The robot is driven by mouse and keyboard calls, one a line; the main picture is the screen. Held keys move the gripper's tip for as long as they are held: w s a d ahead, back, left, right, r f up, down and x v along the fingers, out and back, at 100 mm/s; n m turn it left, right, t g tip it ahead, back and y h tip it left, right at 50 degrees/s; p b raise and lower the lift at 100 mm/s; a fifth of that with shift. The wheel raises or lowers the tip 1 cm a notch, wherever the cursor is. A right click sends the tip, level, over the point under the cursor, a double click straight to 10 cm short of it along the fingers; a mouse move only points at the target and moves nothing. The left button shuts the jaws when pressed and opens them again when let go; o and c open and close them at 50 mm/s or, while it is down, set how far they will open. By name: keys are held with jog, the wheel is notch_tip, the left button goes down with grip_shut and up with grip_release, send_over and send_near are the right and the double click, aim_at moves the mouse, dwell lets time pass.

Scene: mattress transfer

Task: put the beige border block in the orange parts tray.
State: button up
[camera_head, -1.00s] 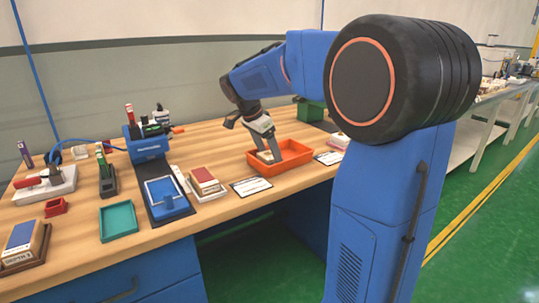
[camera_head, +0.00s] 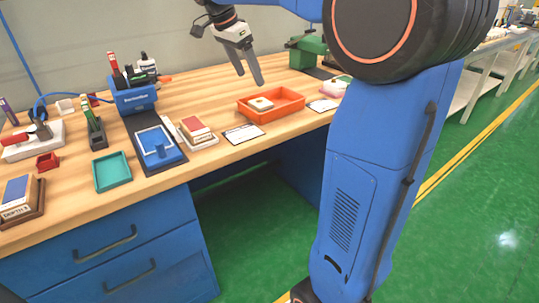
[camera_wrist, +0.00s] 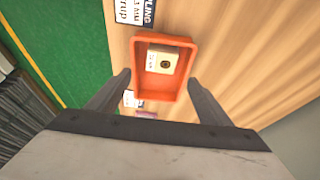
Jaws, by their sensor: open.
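The orange parts tray (camera_head: 283,107) sits on the wooden bench, right of the middle. The beige border block (camera_head: 260,104) lies inside it, toward the left end. In the wrist view the block (camera_wrist: 163,60), with a dark round mark and a white label, rests on the floor of the tray (camera_wrist: 165,89). My gripper (camera_head: 249,80) is open and empty, above and apart from the tray. In the wrist view its two fingers (camera_wrist: 160,86) are spread to either side of the tray with nothing between them.
A white label card (camera_head: 243,134) lies left of the tray and another (camera_head: 323,105) right of it. A green machine (camera_head: 308,51) stands behind. A stack of blocks (camera_head: 196,130), a blue fixture (camera_head: 156,143) and a teal tray (camera_head: 112,171) lie farther left.

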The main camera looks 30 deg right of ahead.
jog(key=s+a+f+n+t+y, duration=0.1)
jog(key=s+a+f+n, duration=0.2)
jog(key=s, duration=0.7)
jog(key=s+a+f+n+t+y, duration=0.2)
jog(key=s+a+f+n, duration=0.1)
jog(key=s+f+n, duration=0.5)
jog(key=s+a+f+n+t+y, duration=0.1)
jog(key=s+a+f+n, duration=0.2)
jog(key=s+f+n, duration=0.3)
jog(key=s+f, duration=0.2)
jog(key=s, duration=0.3)
jog(key=shift+s+a+f+t, duration=0.3)
jog(key=shift+f, duration=0.1)
jog(key=shift+c, duration=0.3)
